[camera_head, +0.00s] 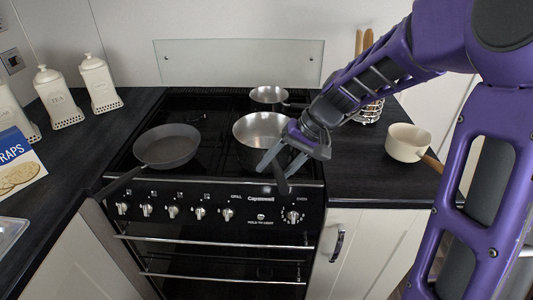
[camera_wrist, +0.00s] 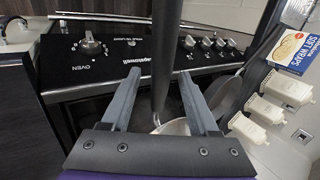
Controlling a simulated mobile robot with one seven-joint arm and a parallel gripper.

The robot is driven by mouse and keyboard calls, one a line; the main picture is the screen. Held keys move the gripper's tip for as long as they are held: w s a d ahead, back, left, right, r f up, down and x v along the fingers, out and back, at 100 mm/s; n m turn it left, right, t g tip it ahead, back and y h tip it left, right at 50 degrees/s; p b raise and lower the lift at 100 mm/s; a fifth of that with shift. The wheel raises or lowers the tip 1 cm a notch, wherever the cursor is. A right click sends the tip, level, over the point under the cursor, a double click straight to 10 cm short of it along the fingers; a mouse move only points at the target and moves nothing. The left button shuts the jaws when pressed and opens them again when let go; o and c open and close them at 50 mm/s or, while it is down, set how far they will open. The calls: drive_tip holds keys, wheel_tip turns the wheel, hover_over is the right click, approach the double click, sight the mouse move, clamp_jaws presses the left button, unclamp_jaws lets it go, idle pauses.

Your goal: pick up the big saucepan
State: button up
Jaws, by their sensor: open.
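The big saucepan (camera_head: 256,128) is silver inside with a dark handle and stands on the right front of the hob. Its handle (camera_head: 281,181) sticks out over the stove's front edge. My gripper (camera_head: 277,168) is over the near side of the pan, by the handle. In the wrist view the handle (camera_wrist: 166,50) runs between the two open fingers (camera_wrist: 159,76), with no clear contact on either side. Part of the pan's silver rim (camera_wrist: 175,127) shows below, between the fingers; the gripper body hides the rest.
A dark frying pan (camera_head: 167,146) sits on the left of the hob and a small saucepan (camera_head: 268,95) behind. A cream pan (camera_head: 407,142) and a utensil rack (camera_head: 368,108) stand on the right counter. White canisters (camera_head: 99,83) and a wraps box (camera_head: 17,165) are left.

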drive_tip(key=shift+x, duration=1.5)
clamp_jaws()
drive_tip(key=shift+w+r, duration=0.1)
